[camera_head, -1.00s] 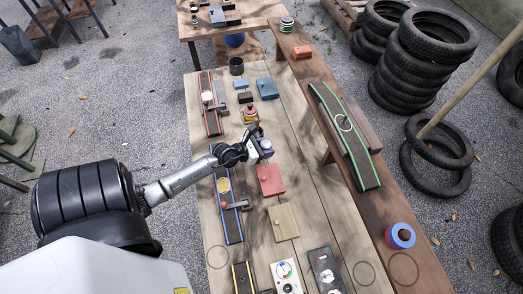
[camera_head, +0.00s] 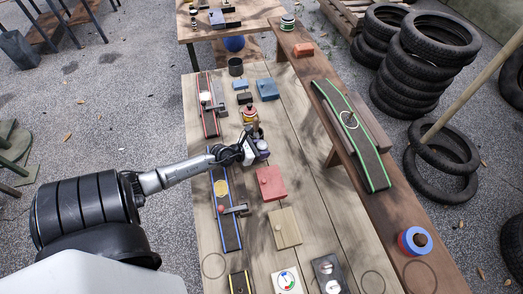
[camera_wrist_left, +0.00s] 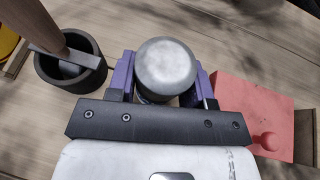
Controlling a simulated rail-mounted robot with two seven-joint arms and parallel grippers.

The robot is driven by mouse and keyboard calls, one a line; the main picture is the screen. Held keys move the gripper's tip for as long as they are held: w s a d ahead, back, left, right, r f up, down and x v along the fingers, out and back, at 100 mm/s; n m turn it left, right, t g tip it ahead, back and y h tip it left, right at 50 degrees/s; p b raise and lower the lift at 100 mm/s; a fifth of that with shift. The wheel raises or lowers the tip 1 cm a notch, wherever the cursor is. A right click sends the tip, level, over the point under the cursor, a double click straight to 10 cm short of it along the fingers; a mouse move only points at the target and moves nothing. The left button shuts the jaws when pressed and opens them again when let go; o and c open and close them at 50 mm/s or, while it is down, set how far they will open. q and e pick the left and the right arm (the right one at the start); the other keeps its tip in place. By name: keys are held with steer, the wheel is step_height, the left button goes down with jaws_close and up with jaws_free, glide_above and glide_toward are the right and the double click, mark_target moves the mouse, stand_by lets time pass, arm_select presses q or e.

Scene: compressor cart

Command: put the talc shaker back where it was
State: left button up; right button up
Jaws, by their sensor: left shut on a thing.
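The talc shaker, seen as a grey, round-topped can (camera_wrist_left: 166,66), stands between the purple fingers of my left gripper (camera_wrist_left: 165,85) in the left wrist view. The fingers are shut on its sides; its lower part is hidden. In the head view my left gripper (camera_head: 258,150) is over the wooden table, just beyond the red block; the shaker is too small there to make out clearly. I cannot tell whether its base touches the table. My right gripper is not in view.
A red block with a knob (camera_wrist_left: 250,105) is close on the right in the wrist view; a dark cup (camera_wrist_left: 45,75) with a wooden-handled tool is on the left. A blue-edged strip (camera_head: 224,200) lies nearby. Drawn circles (camera_head: 213,265) mark bare table.

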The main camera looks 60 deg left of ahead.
arm_select(q)
steer(key=shift+f, duration=0.1)
steer(key=o, duration=1)
steer(key=shift+c, duration=0.2)
steer(key=shift+r, duration=0.3)
steer(key=v, duration=1)
steer(key=shift+s+f, duration=0.1)
steer(key=shift+f, duration=0.1)
steer(key=shift+v, duration=0.9)
steer(key=shift+r, duration=0.1)
